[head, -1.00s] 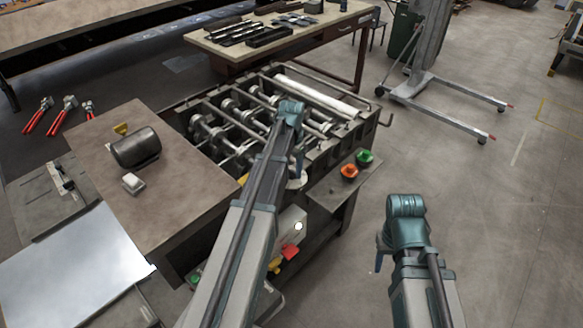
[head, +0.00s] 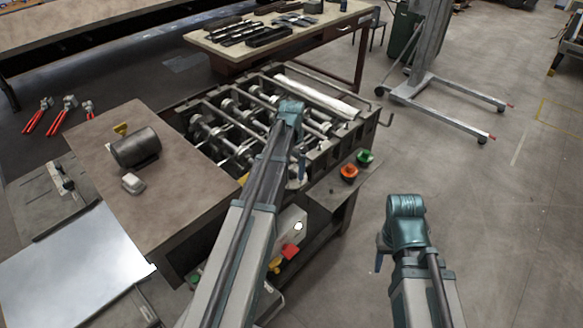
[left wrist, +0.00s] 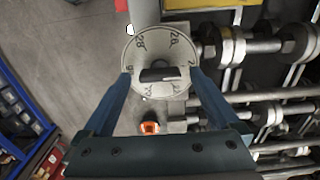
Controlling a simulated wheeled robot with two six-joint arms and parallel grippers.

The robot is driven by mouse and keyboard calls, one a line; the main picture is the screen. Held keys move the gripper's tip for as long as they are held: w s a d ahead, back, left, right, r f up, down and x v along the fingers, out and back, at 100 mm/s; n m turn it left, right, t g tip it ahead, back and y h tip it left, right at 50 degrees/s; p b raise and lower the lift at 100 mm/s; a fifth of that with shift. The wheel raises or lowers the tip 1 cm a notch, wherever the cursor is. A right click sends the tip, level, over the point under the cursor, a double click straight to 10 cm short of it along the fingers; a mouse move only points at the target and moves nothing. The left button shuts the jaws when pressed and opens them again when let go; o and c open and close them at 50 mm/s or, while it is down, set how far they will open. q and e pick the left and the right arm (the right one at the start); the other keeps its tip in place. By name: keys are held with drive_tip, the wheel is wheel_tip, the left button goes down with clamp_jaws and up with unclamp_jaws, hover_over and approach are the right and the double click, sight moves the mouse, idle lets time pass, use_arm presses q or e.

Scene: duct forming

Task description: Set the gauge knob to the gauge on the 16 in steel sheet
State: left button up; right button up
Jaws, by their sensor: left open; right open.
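The gauge knob (left wrist: 160,75) is a dark bar at the centre of a pale round dial (left wrist: 160,45) in the left wrist view. The dial carries numbers such as 28 and 26; others are partly hidden or hard to read. My left gripper (left wrist: 160,84) is open, with one finger on each side of the knob, and I cannot tell whether they touch it. In the head view my left gripper (head: 301,168) is over the front side of the roller machine. A bright steel sheet (head: 75,260) lies at lower left; no gauge mark is legible. My right gripper (head: 379,262) is open and empty, over the floor.
The roller machine (head: 245,115) has several shafts and rollers. Orange (head: 349,172) and green (head: 365,157) buttons sit on its right shelf. A brown table (head: 165,200) holds a dark cylinder (head: 136,147). The floor at right is mostly clear.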

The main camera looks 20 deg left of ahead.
sight(292, 170)
use_arm(q)
wheel_tip(292, 170, up, 14)
drive_tip(key=p, duration=1.4)
drive_tip(key=shift+f, duration=0.15)
drive_tip(key=s+d+f+b, duration=1)
drive_tip(key=s+d, duration=0.1)
drive_tip(key=d, duration=0.1)
drive_tip(key=s+d+f+y+b, duration=0.1)
drive_tip(key=s+d+f+b, duration=0.9)
drive_tip(key=d, duration=0.3)
drive_tip(key=shift+s, duration=0.5)
